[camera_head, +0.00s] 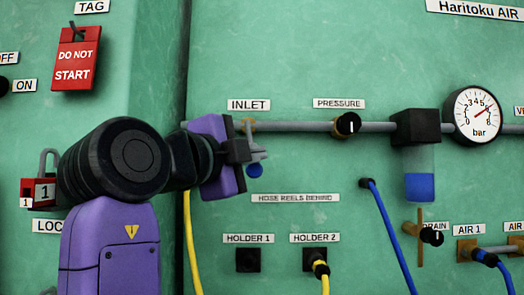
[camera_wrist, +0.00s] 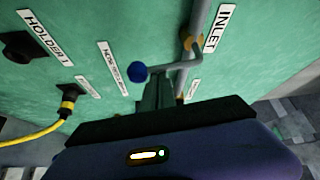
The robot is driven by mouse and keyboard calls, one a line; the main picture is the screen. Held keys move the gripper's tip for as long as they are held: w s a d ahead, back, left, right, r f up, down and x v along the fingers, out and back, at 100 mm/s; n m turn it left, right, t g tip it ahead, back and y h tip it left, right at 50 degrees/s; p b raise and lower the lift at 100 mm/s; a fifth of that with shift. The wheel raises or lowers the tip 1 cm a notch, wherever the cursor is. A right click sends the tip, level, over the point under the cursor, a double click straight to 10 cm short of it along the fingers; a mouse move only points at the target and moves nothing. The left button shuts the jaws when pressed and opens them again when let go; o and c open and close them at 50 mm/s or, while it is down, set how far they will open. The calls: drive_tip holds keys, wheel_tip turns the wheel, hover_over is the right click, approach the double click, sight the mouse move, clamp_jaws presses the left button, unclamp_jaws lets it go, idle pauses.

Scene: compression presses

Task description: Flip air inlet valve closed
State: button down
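The air inlet valve (camera_head: 250,127) sits on the grey pipe under the INLET label. Its lever ends in a blue ball knob (camera_head: 255,170), which hangs below the pipe in the head view. In the wrist view the blue knob (camera_wrist: 137,72) is left of the pipe, and the grey lever (camera_wrist: 178,68) runs from it toward the brass fitting (camera_wrist: 192,42). My gripper (camera_head: 240,151) is right at the lever, its dark fingers close together. In the wrist view the fingers (camera_wrist: 156,90) reach up to the lever near the knob. Whether they grip it or only touch it is unclear.
A PRESSURE knob (camera_head: 347,124), a filter (camera_head: 417,150) and a gauge (camera_head: 477,115) line the pipe to the right. A yellow hose (camera_head: 191,240) hangs below my wrist. A red tag (camera_head: 76,60) and a red padlock (camera_head: 40,191) are at left.

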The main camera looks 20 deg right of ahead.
drive_tip(key=shift+w+a+f, duration=0.1)
drive_tip(key=shift+w+a, duration=0.05)
drive_tip(key=shift+a, duration=0.35)
idle(0.4)
